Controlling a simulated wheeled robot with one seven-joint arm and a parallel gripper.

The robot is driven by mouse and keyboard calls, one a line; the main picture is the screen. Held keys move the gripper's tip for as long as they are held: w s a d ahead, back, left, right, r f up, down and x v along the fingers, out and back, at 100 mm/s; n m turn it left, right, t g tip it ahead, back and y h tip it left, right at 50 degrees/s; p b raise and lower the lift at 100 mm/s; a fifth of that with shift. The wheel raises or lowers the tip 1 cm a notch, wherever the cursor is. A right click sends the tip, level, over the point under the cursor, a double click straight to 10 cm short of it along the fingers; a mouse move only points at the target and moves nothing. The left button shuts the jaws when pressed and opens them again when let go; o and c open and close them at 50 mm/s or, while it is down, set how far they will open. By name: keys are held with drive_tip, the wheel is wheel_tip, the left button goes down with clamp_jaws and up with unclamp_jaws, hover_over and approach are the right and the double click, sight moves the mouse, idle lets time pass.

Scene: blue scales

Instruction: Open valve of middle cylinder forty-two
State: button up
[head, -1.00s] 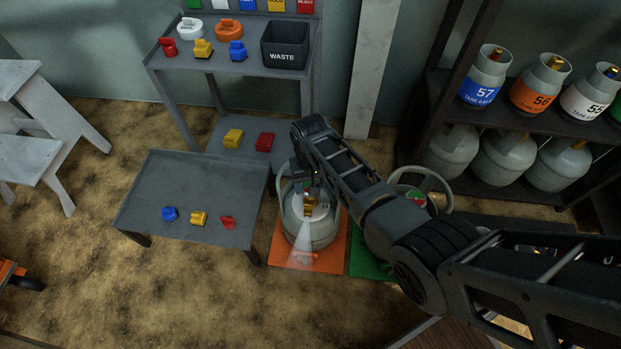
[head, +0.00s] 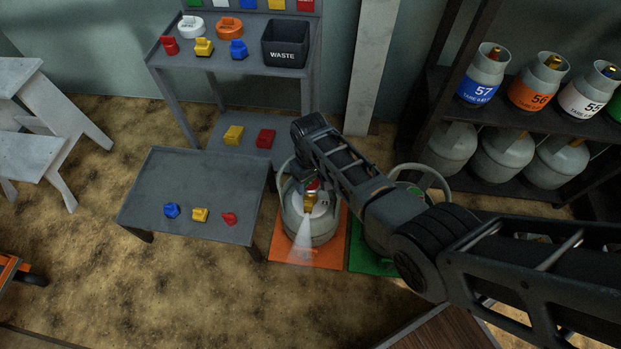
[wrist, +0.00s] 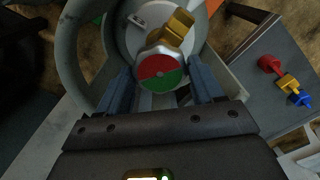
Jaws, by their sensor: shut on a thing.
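A grey gas cylinder (head: 298,225) stands upright on an orange mat (head: 277,252). Its label number is too small to read. A brass valve (head: 309,200) sits on top, with a pale plume (head: 304,240) coming from it. In the wrist view, the red-and-green valve knob (wrist: 160,70) lies between the blue-grey fingers of my gripper (wrist: 162,80), which is shut on it. The brass outlet (wrist: 172,32) shows beyond the knob. In the head view, my arm hides most of the gripper.
A second cylinder, partly hidden by my arm, stands on a green mat (head: 362,262) to the right. A low grey table (head: 190,180) with blue, yellow and red pieces is at left. A shelf rack (head: 430,115) with several cylinders is at right. A waste bin (head: 285,45) stands on the back bench.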

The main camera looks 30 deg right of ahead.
sight(311, 183)
drive_tip(key=o, duration=1)
drive_tip(key=shift+o, duration=0.2)
drive_tip(key=shift+r, duration=0.1)
wheel_tip(311, 183, up, 8)
drive_tip(key=p, duration=0.3)
drive_tip(key=shift+f, duration=0.2)
